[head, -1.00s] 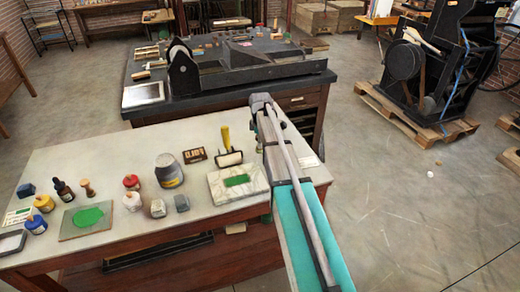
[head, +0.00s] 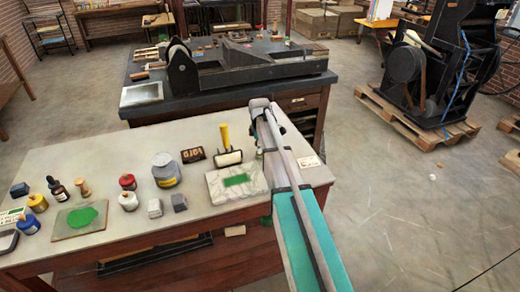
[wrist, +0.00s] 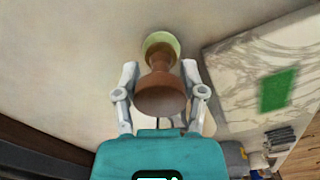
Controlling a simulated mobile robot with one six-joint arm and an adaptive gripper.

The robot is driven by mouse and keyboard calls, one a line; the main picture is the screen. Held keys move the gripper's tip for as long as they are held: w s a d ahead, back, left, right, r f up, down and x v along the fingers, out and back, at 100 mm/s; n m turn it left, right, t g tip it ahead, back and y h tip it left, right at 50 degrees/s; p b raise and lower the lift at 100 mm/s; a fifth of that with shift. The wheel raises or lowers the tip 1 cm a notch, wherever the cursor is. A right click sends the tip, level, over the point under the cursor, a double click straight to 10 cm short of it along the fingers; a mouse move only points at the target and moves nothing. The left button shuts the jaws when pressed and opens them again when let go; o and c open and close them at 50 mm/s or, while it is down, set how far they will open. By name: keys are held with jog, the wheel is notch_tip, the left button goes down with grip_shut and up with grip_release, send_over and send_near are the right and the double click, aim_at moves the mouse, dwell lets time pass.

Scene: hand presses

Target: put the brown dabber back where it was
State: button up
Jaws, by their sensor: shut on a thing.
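The brown dabber (wrist: 160,98) is in my gripper (wrist: 159,74) in the wrist view. The fingers close on it from both sides. Its round brown end faces the camera, and its pale green pad (wrist: 160,41) points away, with pale tabletop behind it. I cannot tell whether the pad touches the table. In the head view my arm hides the gripper and the dabber. The marble slab with a green patch lies to the right in the wrist view (wrist: 232,75) and just left of my arm in the head view (head: 216,190).
A grey tin (head: 165,170), a tan wooden piece (head: 83,187), several bottles and a green-inked plate (head: 62,222) occupy the left of the pale table (head: 120,150). A dark bench (head: 190,102) stands behind.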

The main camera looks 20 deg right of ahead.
jog(key=shift+f, duration=0.15)
jog(key=o, duration=1.2)
jog(key=shift+c, duration=0.2)
jog(key=shift+r, duration=0.2)
notch_tip(320, 180, up, 12)
jog(key=p, duration=1.2)
jog(key=shift+s+a, duration=0.1)
jog(key=s+a+m, duration=0.4)
jog(key=s, duration=0.5)
jog(key=s+a+m, duration=0.4)
jog(key=s, duration=0.5)
jog(key=s+a+m, duration=0.4)
jog(key=s+a, duration=0.1)
jog(key=s, duration=0.4)
jog(key=shift+s+m, duration=0.2)
jog(key=shift+m, duration=0.2)
